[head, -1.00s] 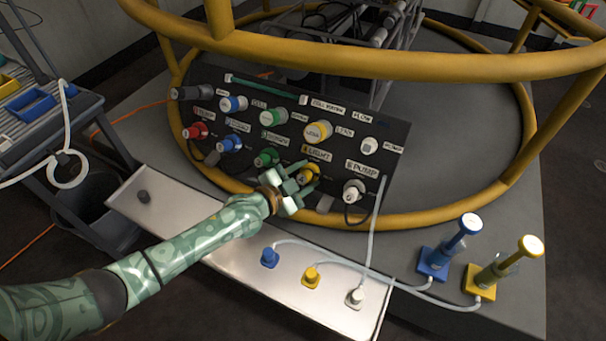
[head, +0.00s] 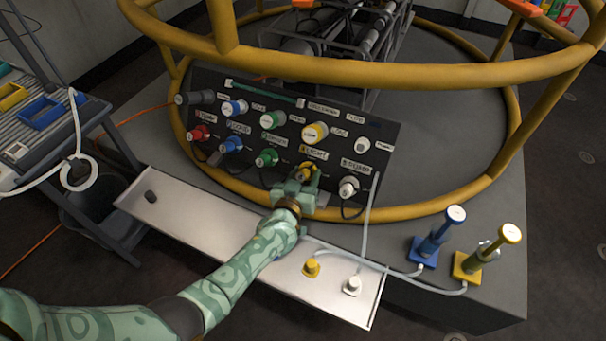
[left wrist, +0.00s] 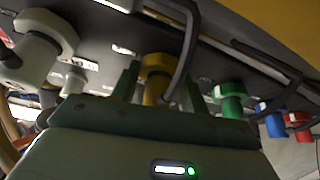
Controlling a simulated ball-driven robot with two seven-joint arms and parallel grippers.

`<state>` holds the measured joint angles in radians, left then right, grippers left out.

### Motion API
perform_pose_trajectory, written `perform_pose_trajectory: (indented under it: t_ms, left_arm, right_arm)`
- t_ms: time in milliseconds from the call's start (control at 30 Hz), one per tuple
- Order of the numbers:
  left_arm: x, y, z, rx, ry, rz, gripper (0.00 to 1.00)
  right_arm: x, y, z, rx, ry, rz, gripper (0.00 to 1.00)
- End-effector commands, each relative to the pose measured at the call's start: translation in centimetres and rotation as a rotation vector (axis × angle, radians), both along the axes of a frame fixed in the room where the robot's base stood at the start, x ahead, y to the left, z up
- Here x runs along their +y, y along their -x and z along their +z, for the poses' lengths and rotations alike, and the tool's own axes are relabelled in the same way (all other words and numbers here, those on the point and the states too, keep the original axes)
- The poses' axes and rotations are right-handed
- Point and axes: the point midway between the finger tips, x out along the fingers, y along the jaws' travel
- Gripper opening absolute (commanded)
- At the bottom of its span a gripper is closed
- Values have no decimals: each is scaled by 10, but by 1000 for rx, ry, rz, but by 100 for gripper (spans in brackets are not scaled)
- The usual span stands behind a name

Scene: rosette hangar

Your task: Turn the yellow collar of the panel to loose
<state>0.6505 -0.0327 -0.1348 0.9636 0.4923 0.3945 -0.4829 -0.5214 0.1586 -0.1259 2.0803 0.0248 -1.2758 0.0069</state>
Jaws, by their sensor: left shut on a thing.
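The dark panel (head: 225,82) stands tilted inside the yellow ring frame. Its yellow collar (head: 307,167) is in the lower row, between a green one (head: 266,157) and the white one labelled PUMP (head: 348,187). My left gripper (head: 303,182) reaches it from below and is shut on it, partly hiding it. In the left wrist view the yellow collar (left wrist: 157,68) sits between the two green fingers (left wrist: 160,88), with a dark cable hanging beside it. My right gripper is not in view.
A metal tray (head: 190,212) lies before the panel, with a yellow plug (head: 311,268) and a white plug (head: 352,285) on it. Blue (head: 437,238) and yellow (head: 488,254) pump-like cylinders stand at right. A yellow rail (head: 400,68) runs above the panel.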

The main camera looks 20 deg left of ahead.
Motion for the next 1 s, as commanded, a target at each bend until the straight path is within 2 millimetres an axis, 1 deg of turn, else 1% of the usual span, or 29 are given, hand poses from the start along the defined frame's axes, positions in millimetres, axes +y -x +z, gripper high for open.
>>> perform_pose_trajectory:
  t_ms: [167,233,500,733,1000]
  left_arm:
    - [-3,1,0,8,128,78,22]
    - [-4,1,0,11,172,105,22]
    - [-4,1,-1,16,292,182,22]
    - [-4,1,-1,18,340,211,22]
    - [-4,1,-2,18,351,219,22]
  right_arm:
    - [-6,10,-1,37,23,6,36]
    - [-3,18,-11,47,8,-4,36]
    - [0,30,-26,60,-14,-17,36]
    - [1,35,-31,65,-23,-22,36]
    - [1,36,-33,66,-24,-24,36]
